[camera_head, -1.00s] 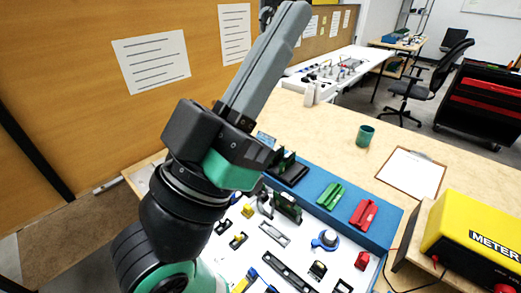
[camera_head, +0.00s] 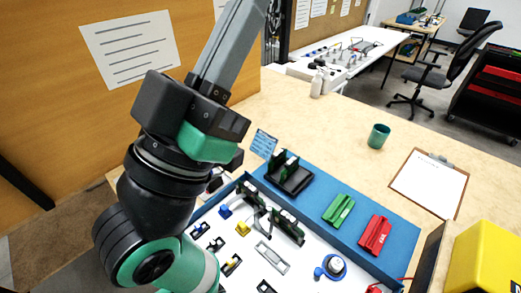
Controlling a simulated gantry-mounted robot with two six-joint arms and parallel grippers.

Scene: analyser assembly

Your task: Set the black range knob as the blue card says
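The blue card (camera_head: 263,144) stands near the back left corner of the blue tray; its print is too small to read. I cannot make out the black range knob. Only part of the yellow meter box (camera_head: 485,262) shows at the lower right edge, and its front is mostly cut off. My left gripper (camera_head: 238,35) points up and away at the upper left, in front of the wooden panel, far from the meter. Its fingers run out at the top edge, and I cannot tell whether they are open. My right gripper is not in view.
The blue tray (camera_head: 402,231) holds a black fixture (camera_head: 288,175), a green block (camera_head: 339,210), a red block (camera_head: 375,235) and several small parts on a white surface. The wooden table between is clear.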

